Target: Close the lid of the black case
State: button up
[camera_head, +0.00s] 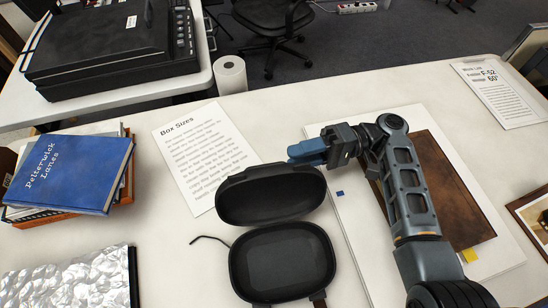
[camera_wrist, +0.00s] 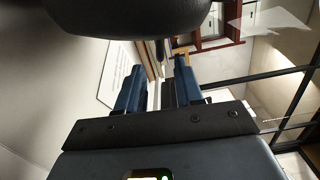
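The black case stands open on the white table, with its base (camera_head: 282,262) nearer me and its lid (camera_head: 270,195) raised on the far side. The lid's underside faces me, and the base looks empty. My gripper (camera_head: 293,153) is just beyond the lid's far upper right edge, with its blue fingers pointing left. In the wrist view the two fingers (camera_wrist: 159,66) are apart with nothing held between them. A dark rounded shape (camera_wrist: 130,12), probably the lid, fills the top of that view close to the fingers. I cannot tell whether they touch.
A "Box Sizes" sheet (camera_head: 205,150) lies left of the lid. A blue book (camera_head: 70,173) tops a stack at left, above a silvery crumpled item (camera_head: 70,278). A brown panel (camera_head: 448,190) on a white board lies under my arm. A thin black cord (camera_head: 208,239) lies left of the case.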

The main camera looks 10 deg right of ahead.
aim_at(264, 166)
jog(key=shift+s+a+p, duration=0.15)
jog(key=shift+a+p, duration=0.3)
jog(key=shift+a, duration=1.55)
jog(key=shift+s+a+p, duration=0.15)
jog(key=shift+a+p, duration=0.3)
jog(key=shift+a, duration=1.55)
jog(key=shift+c, duration=0.4)
grip_shut()
